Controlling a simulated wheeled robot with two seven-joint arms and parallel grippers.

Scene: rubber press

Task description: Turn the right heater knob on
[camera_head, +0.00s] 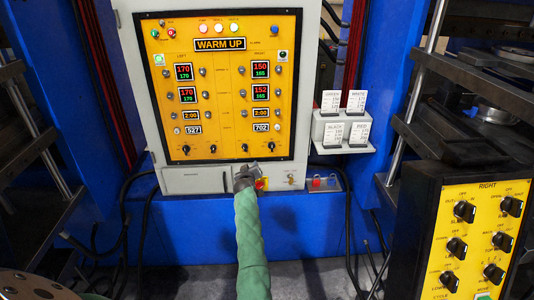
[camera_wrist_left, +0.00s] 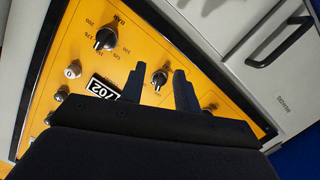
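The yellow control panel (camera_head: 228,120) stands upright ahead, headed WARM UP, with a left and a right column. Black knobs line its bottom edge; two are on the right side, an inner knob (camera_head: 245,147) and an outer knob (camera_head: 271,146). Their labels are too small to read, so I cannot tell which is the heater knob. My left gripper (camera_head: 245,170) is just below the inner knob. In the left wrist view its fingers (camera_wrist_left: 160,72) are open, and a small black knob (camera_wrist_left: 160,80) shows between the tips; contact cannot be told. My right gripper is out of view.
In the left wrist view a larger dial (camera_wrist_left: 105,39) and the 702 display (camera_wrist_left: 102,87) are close by. A red-yellow switch (camera_head: 261,184) is beside the gripper. A card holder (camera_head: 342,130) and a second panel marked RIGHT (camera_head: 475,235) stand to the right.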

